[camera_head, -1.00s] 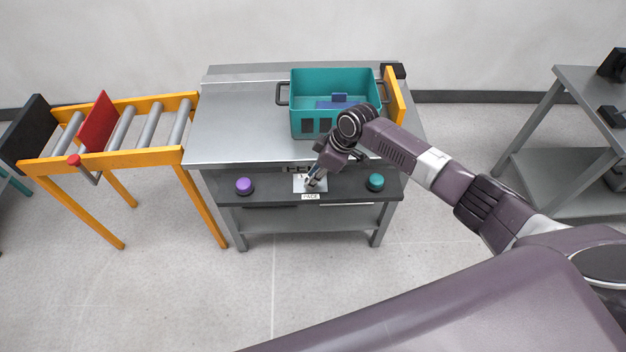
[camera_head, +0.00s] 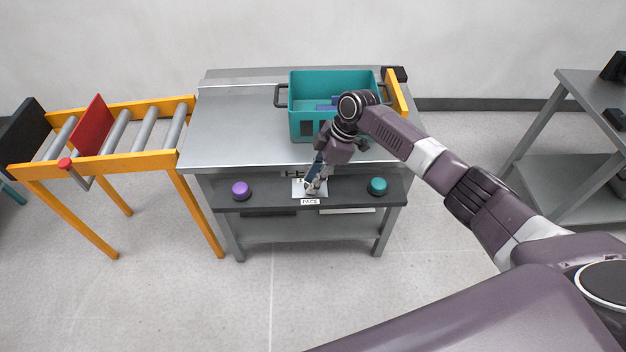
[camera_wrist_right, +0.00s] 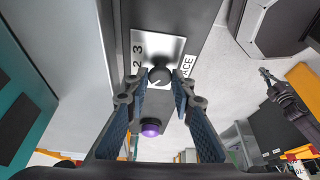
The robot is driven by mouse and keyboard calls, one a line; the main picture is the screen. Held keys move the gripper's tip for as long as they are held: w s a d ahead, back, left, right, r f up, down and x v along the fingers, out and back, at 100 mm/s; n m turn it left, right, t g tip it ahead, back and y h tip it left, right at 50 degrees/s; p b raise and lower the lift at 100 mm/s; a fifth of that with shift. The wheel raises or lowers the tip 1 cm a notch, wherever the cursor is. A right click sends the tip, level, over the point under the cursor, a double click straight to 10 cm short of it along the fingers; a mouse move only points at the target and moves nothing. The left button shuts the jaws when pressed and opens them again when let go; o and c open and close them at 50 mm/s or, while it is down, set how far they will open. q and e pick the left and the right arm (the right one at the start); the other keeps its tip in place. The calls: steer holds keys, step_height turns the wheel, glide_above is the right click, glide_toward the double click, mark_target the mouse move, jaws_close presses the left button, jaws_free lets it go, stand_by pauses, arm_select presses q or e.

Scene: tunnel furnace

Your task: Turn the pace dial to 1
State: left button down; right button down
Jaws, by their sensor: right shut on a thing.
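The pace dial (camera_wrist_right: 160,75) is a dark round knob on a pale plate (camera_wrist_right: 166,46). In the right wrist view the digits 3 and 2 show on the plate; I cannot read a 1. A small pale mark shows on the dial's lower left. My right gripper (camera_wrist_right: 161,79) is shut on the dial, one blue-padded finger on each side. In the head view my right gripper (camera_head: 309,190) reaches down to the plate, above the PACE label (camera_head: 310,202), and mostly hides the dial. My left gripper is not in view.
A purple button (camera_head: 241,190) and a teal button (camera_head: 377,187) sit either side of the dial on the dark ledge (camera_head: 270,198). A teal crate (camera_head: 300,105) stands on the table behind my wrist. A yellow roller conveyor (camera_head: 125,155) with a red plate is at left.

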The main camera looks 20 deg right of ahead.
steer(key=c, duration=1.7)
jaws_free()
steer(key=shift+o, duration=0.2)
steer(key=v, duration=1.2)
steer(key=shift+a, duration=0.1)
